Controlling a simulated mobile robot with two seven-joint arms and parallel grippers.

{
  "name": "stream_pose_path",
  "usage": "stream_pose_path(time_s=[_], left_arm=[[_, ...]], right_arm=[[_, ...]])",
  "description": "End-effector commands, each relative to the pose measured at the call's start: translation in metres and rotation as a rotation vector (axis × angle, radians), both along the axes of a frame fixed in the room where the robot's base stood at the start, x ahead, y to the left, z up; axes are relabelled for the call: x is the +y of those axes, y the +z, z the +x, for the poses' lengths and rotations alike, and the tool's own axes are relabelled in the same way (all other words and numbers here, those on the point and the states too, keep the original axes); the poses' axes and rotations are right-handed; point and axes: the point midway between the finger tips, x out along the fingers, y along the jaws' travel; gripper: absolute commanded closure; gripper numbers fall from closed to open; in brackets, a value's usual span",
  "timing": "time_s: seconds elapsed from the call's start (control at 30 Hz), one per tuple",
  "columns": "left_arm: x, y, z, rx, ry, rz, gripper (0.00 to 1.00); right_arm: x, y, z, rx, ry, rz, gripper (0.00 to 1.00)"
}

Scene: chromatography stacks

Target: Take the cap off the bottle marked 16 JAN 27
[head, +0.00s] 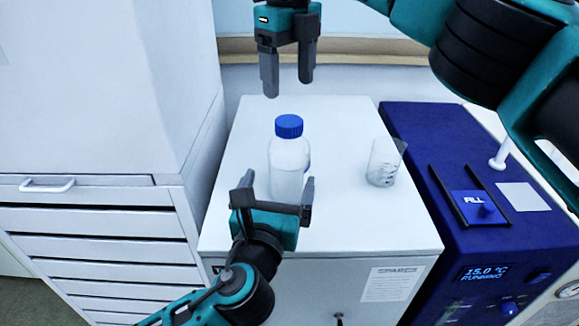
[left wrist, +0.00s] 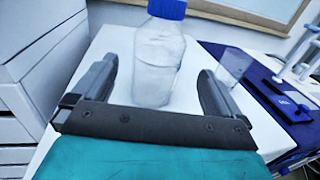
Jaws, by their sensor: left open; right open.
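A clear bottle (head: 287,160) with a blue cap (head: 289,126) stands upright on a white cabinet top (head: 345,225). The cap is on the bottle. No date marking is readable on it. My left gripper (head: 278,188) is open, low in front of the bottle. In the left wrist view the bottle (left wrist: 158,65) stands between and beyond the open fingers, with its blue cap (left wrist: 167,8) cut by the top edge. I cannot tell whether the fingers touch it. My right gripper (head: 287,88) is open and empty, above and behind the cap.
A clear beaker (head: 384,163) stands right of the bottle on the same top. A blue device (head: 470,225) with a display reading 15.0 °C RUNNING is at the right. A white drawer unit (head: 100,225) is at the left. The cabinet front carries a SPARES label (head: 391,284).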

Motion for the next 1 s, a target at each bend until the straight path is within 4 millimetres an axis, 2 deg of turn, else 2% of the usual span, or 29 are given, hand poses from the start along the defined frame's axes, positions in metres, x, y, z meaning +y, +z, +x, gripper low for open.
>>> stream_pose_path(time_s=[0.1, 0.3, 0.5, 0.7, 0.97, 1.0], left_arm=[[-0.004, 0.001, 0.025, -0.003, 0.003, 0.0, 0.0], [-0.012, 0.001, 0.063, -0.001, 0.002, -0.001, 0.0], [-0.017, 0.0, 0.089, 0.0, 0.002, -0.001, 0.0], [-0.018, 0.0, 0.099, 0.001, 0.001, -0.002, 0.0], [-0.018, 0.0, 0.1, 0.001, 0.001, -0.002, 0.0], [-0.018, 0.0, 0.1, 0.001, 0.001, -0.002, 0.03]], right_arm=[[0.0, -0.001, 0.0, 0.001, 0.0, 0.001, 0.26], [0.0, -0.001, 0.0, 0.001, 0.0, 0.003, 0.26], [0.0, -0.001, 0.0, 0.001, 0.0, 0.003, 0.26], [0.0, -0.001, 0.0, 0.001, 0.0, 0.003, 0.26], [0.0, -0.001, 0.0, 0.001, 0.0, 0.003, 0.26], [0.0, -0.001, 0.0, 0.001, 0.0, 0.003, 0.26]])
